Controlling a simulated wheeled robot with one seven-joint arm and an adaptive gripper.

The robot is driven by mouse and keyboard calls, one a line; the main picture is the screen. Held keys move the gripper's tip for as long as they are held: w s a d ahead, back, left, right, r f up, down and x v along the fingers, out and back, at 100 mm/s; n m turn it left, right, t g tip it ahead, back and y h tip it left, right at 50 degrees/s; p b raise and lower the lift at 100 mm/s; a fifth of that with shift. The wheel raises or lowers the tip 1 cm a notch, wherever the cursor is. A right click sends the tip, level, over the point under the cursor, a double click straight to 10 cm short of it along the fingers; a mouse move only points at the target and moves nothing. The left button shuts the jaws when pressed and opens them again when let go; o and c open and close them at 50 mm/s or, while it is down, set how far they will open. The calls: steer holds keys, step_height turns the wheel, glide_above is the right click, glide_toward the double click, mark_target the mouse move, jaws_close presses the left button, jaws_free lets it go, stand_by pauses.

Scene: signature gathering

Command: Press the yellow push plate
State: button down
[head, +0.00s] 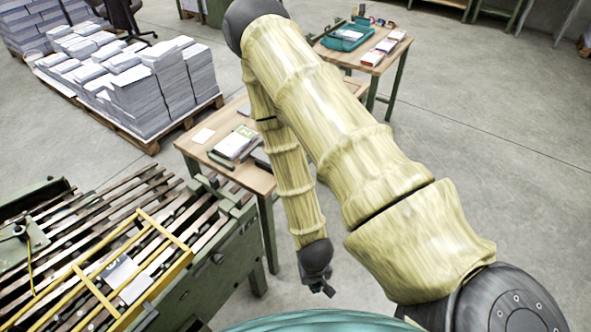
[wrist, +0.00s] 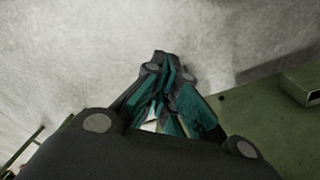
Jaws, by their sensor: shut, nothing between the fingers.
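A yellow ladder-like frame (head: 130,264) lies over the slatted bed of the green machine at the lower left of the head view. Its right side is a wider, flat yellow bar (head: 165,284); I cannot tell whether this is the push plate. My gripper (head: 328,289) hangs in front of the machine's right end, clear of the yellow frame. It also shows in the wrist view (wrist: 162,58), its fingers shut and empty, pointing over grey floor. No yellow surface shows in the wrist view.
The green machine (head: 228,262) stands left of my gripper; a green surface also shows at the right of the wrist view (wrist: 262,125). A wooden table (head: 262,184) with books stands behind. Paper stacks (head: 140,95) sit on a pallet farther back. Floor to the right is clear.

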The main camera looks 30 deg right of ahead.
steer(key=w+d+r+m+b, duration=0.3)
steer(key=w+d+r+m, duration=0.1)
steer(key=w+d+m, duration=0.3)
steer(key=w+d+r+m+b, duration=0.35)
steer(key=w+d+m, duration=0.25)
steer(key=w+m, duration=0.3)
steer(key=w+d+r+m+t+y+b, duration=0.1)
steer(key=w+d+r+m+b, duration=0.1)
steer(key=w+r+m, duration=0.3)
steer(key=w+d+r+m+t+y+b, duration=0.1)
steer(key=w+d+r+m+t+b, duration=0.1)
steer(key=w+r+m, duration=0.3)
step_height(320, 180, up, 3)
steer(key=shift+d+f+m+t+y, duration=0.15)
steer(key=shift+d+m+t+y, duration=0.2)
steer(key=shift+d+m, duration=0.4)
steer(key=shift+w+f, duration=0.15)
steer(key=w+a+f, duration=0.2)
steer(key=w+f, duration=0.5)
steer(key=f, duration=0.2)
steer(key=shift+a, duration=0.35)
